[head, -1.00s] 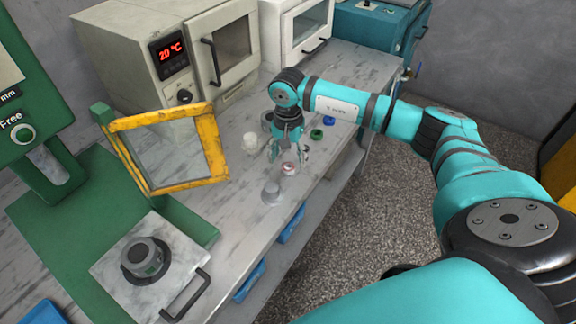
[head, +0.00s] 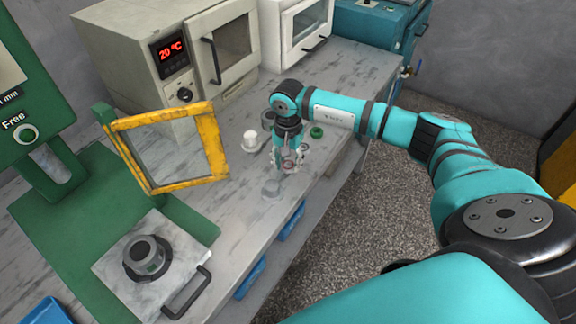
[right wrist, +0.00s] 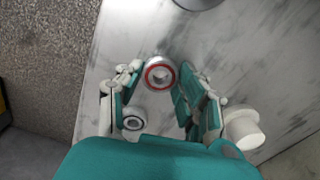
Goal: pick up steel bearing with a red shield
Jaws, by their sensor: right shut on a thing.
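The steel bearing with a red shield (right wrist: 160,74) lies between the fingertips of my right gripper (right wrist: 158,88) in the right wrist view. Its red ring surrounds an open centre. In the head view my right gripper (head: 289,160) reaches down at the bench's front part and is shut on this bearing (head: 288,164), whose small shape is partly hidden by the fingers. The bearing appears to be at bench level; I cannot tell whether it touches the top. My left gripper is not in view.
Another bearing (right wrist: 132,122) sits close by one finger, and a white part (right wrist: 243,128) is by the other. A green ring (head: 317,132) lies behind. A yellow-framed guard (head: 178,187) is at left.

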